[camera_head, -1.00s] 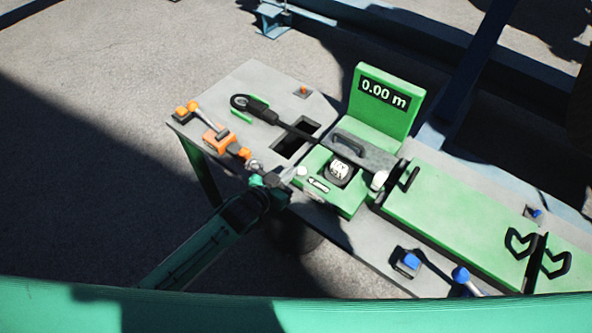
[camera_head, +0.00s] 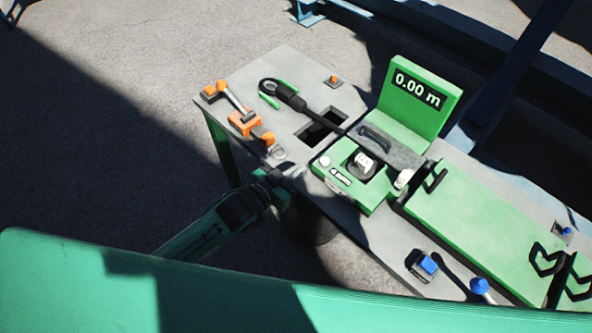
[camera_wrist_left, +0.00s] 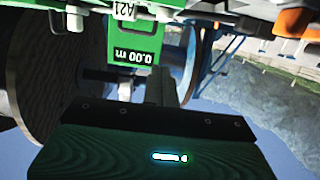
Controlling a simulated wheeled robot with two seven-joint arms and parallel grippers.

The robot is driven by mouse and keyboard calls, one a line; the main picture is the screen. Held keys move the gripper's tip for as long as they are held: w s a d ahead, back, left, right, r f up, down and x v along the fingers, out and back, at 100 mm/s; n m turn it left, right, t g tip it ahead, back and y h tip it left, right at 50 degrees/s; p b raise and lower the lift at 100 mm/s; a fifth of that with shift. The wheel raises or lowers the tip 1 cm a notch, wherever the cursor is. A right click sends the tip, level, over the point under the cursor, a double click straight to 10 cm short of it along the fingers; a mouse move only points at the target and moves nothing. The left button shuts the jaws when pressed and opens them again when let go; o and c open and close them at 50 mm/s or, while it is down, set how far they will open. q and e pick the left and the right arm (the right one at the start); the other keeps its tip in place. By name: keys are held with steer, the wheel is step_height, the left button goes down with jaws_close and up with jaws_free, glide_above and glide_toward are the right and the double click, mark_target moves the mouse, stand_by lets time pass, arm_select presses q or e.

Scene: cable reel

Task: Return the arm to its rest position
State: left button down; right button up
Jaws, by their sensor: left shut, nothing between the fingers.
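My left arm comes in from the left in the head view, and its gripper (camera_head: 286,174) is just off the near edge of the grey table (camera_head: 365,226). The fingers are closed together and hold nothing. They are small and partly blurred against the table edge. In the left wrist view the gripper body (camera_wrist_left: 155,140) fills the lower middle, with the closed fingers (camera_wrist_left: 165,87) pointing up the picture. My right gripper is not in view.
On the table stand a green counter unit with a "0.00 m" display (camera_head: 417,92), an orange clamp tool (camera_head: 250,127), a black-handled lever (camera_head: 290,97) and a blue-topped block (camera_head: 428,264). A long green cover (camera_head: 480,222) lies at right. Open ground is left of the table.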

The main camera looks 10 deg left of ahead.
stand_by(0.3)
arm_select(q)
steer(key=a+f+n+g+y, duration=0.15)
steer(key=a+f, duration=0.25)
steer(key=f, duration=0.5)
steer(key=a+f+y, duration=0.2)
steer(key=a+f, duration=0.1)
steer(key=f, duration=0.5)
steer(key=s+a+f+n+g+y, duration=0.1)
steer(key=s+a+f+y, duration=0.2)
steer(key=f, duration=0.5)
steer(key=s+a+f+n+g, duration=0.1)
steer(key=s+a+f+g, duration=0.1)
steer(key=s+a+f, duration=0.45)
steer(key=s+a+f+g+y, duration=0.2)
steer(key=s+f+g, duration=0.1)
steer(key=s+f, duration=1.05)
steer(key=s+f+g, duration=0.2)
steer(key=s+f, duration=0.2)
steer(key=s, duration=0.6)
steer(key=s+f+n+g, duration=0.1)
steer(key=s+f+g, duration=0.1)
steer(key=s, duration=0.8)
steer(key=shift+a+f, duration=0.4)
steer(key=shift+f, duration=0.45)
steer(key=shift+w+y, duration=0.15)
steer(key=shift+y, duration=0.1)
